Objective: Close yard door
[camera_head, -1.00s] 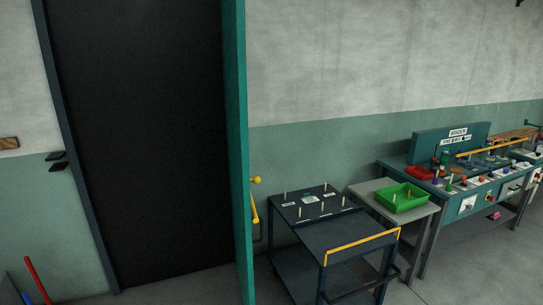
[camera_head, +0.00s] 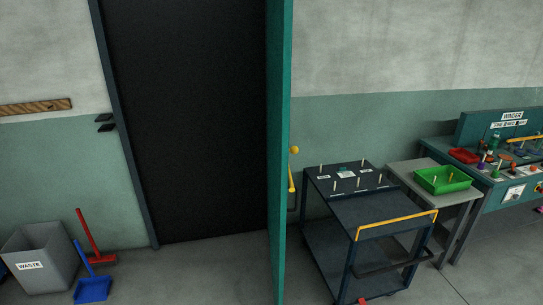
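The yard door (camera_head: 280,160) is a teal panel standing open, seen nearly edge-on at the right side of the doorway. A yellow handle (camera_head: 291,180) with a round knob shows just right of the door's edge. The doorway (camera_head: 190,120) is a tall opening that looks black inside, with a dark grey frame (camera_head: 124,130) on its left. My gripper is not in view. The door's wide faces are mostly hidden by the angle.
A dark trolley (camera_head: 345,225) with a yellow bar stands right of the door. Beyond it are a grey table with a green tray (camera_head: 443,180) and a teal workbench (camera_head: 500,135). A waste bin (camera_head: 42,258) and a blue dustpan (camera_head: 93,289) stand left. Floor before the doorway is clear.

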